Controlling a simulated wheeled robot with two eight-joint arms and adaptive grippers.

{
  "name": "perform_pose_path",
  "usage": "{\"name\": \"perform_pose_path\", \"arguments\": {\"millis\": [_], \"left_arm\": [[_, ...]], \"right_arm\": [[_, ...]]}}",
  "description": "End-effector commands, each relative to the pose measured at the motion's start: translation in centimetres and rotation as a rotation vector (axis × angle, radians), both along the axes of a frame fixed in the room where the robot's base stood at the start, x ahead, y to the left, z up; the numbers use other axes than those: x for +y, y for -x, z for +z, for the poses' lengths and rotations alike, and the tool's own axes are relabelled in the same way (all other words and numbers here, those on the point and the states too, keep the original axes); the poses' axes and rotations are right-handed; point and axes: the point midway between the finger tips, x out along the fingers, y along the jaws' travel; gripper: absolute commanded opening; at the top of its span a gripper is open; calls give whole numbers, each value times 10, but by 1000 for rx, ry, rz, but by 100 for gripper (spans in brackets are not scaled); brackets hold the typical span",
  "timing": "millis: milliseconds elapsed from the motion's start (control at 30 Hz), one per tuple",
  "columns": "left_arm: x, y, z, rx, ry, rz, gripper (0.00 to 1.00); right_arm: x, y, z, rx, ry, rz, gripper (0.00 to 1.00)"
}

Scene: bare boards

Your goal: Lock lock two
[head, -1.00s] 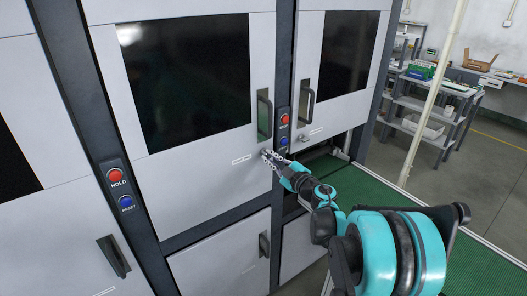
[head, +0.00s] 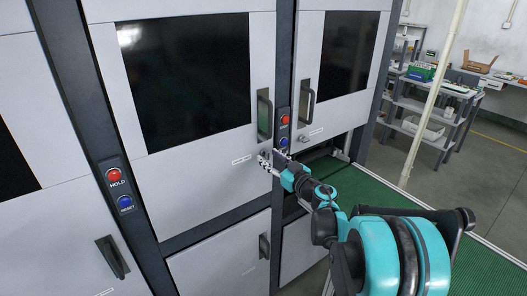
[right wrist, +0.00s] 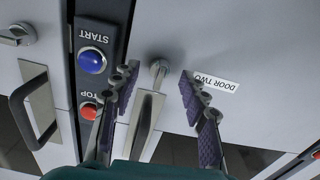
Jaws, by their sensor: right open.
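The door labelled "DOOR TWO" (head: 200,180) is a grey panel with a dark window, and it looks closed. Its label (right wrist: 213,84) is upside down in the right wrist view. Its lock, a small metal knob with a stem (right wrist: 157,68), sits between my right fingertips, with a gap on each side. In the head view the lock is largely hidden by the gripper. My right gripper (head: 271,157) is open at the door's lower right, below the door handle (head: 265,115); its two fingers also show in the right wrist view (right wrist: 158,72). My left gripper is not in view.
A post beside the door carries a red button (head: 285,120) and a blue button (head: 283,142), close to my right gripper. The neighbouring door has its own lock (head: 304,138) and handle (head: 308,107). A green conveyor surface (head: 375,200) lies at the right.

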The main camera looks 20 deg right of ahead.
Motion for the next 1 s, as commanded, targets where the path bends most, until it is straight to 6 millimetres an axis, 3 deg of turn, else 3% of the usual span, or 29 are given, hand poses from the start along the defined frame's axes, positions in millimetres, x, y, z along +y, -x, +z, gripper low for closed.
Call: {"name": "perform_pose_path", "arguments": {"millis": [533,1000], "left_arm": [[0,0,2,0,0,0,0],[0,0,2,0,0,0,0]], "right_arm": [[-11,55,0,0,1,-2,44],[-14,69,0,0,1,-3,44]]}}
